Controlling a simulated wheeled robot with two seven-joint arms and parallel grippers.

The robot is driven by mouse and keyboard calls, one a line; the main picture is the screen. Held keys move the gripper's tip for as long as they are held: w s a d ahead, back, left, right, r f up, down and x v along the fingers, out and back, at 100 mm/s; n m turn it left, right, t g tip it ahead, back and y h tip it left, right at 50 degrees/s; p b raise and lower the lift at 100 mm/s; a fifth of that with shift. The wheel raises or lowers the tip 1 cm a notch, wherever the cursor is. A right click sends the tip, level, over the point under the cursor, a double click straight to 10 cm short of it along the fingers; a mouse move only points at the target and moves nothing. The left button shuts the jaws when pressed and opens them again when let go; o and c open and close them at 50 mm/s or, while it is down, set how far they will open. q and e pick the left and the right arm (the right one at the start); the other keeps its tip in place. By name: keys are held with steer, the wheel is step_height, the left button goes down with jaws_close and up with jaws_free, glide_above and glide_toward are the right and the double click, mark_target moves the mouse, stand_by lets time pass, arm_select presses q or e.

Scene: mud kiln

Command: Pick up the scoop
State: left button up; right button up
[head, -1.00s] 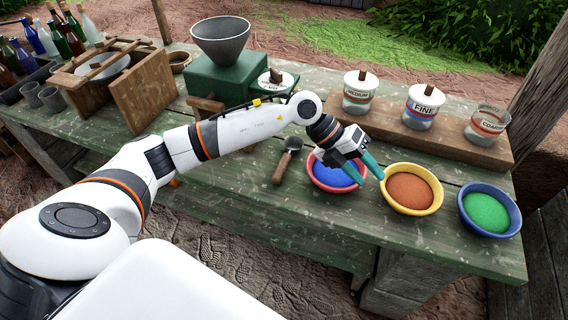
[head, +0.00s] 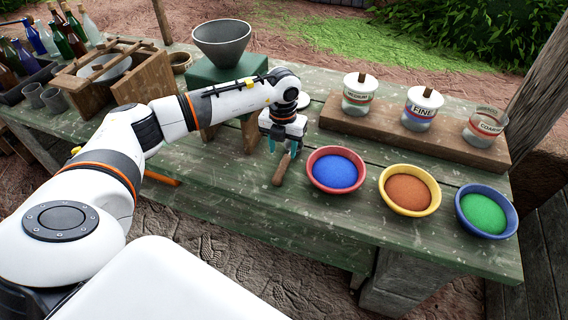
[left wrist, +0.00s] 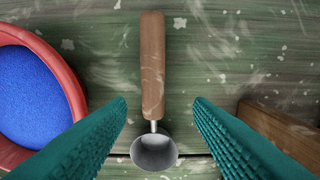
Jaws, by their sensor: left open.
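The scoop lies on the green table, its wooden handle (head: 282,170) pointing toward the front edge in the head view. In the left wrist view its wooden handle (left wrist: 152,65) and round metal bowl (left wrist: 154,151) show between my fingers. My left gripper (head: 283,150) is above the scoop with its teal fingers pointing down. It is open, one finger on each side of the scoop (left wrist: 160,105), and appears apart from it. In the head view the gripper hides the scoop's metal bowl. My right gripper does not show.
A red bowl of blue powder (head: 335,170) stands just right of the scoop. A yellow bowl of orange powder (head: 409,190) and a blue bowl of green powder (head: 485,211) stand further right. A wooden board (head: 430,140) with jars is behind. A green grinder with a funnel (head: 222,42) stands behind the arm.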

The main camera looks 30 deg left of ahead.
mark_target(285, 158)
arm_select(q)
steer(key=f, duration=0.3)
steer(key=f+p, duration=0.1)
steer(key=f, duration=0.1)
steer(key=shift+w+d, duration=0.2)
steer(key=shift+d, duration=0.1)
jaws_close()
